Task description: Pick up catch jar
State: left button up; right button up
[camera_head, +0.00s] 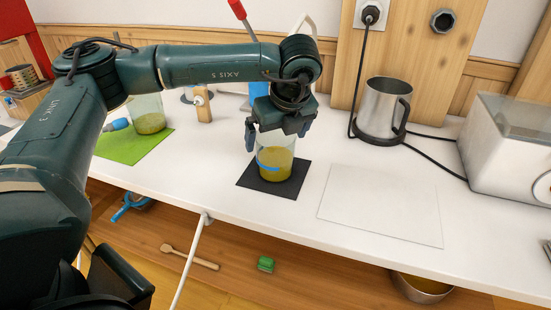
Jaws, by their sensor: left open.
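A clear glass jar (276,163) with yellow-green liquid and a blue band stands upright on a black mat (257,184). My left gripper (278,132) is right above it, pointing down, with its fingers apart at the two sides of the jar's top. The gripper hides the jar's rim, and I cannot tell whether the fingers touch the glass. Another clear jar (150,122) with yellow-green liquid stands on a green mat (134,148), partly behind my left arm. My right gripper is not in view.
A metal kettle (381,108) and a steel appliance (507,148) stand at the right, with black cables on the worktop. A white sheet (381,205) lies right of the black mat. A wooden block (203,107) stands behind. A spoon (190,257) and green block (265,264) lie below.

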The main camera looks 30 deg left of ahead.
aim_at(274, 144)
pick_arm(q)
jog(key=shift+x, duration=2)
jog(key=shift+c, duration=0.4)
jog(key=c, duration=1.1)
jog(key=shift+d, duration=0.1)
jog(key=shift+c, duration=0.5)
jog(key=shift+r, duration=0.15)
